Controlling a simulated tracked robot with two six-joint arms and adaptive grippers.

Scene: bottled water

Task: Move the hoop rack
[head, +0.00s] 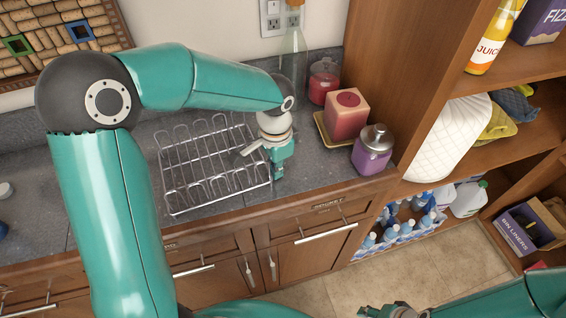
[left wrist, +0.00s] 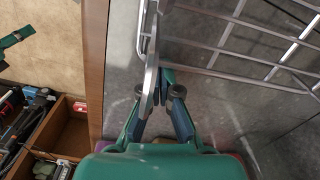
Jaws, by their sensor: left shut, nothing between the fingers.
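The hoop rack (head: 215,165), a silver wire rack with rows of upright loops, stands on the grey counter at the back. In the left wrist view its wires (left wrist: 240,50) cross the upper right. My left gripper (head: 278,172) is at the rack's right end, pointing down, close to its rim. It is shut and empty. In the left wrist view the fingers (left wrist: 162,88) come together beside a thick silver bar; I cannot tell whether they touch it. My right arm shows at the bottom right edge, its gripper too cut off to read.
A wooden shelf unit (head: 400,70) rises further right. Bottled water (head: 398,232) sits low in it. Counter left of the rack is mostly clear.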

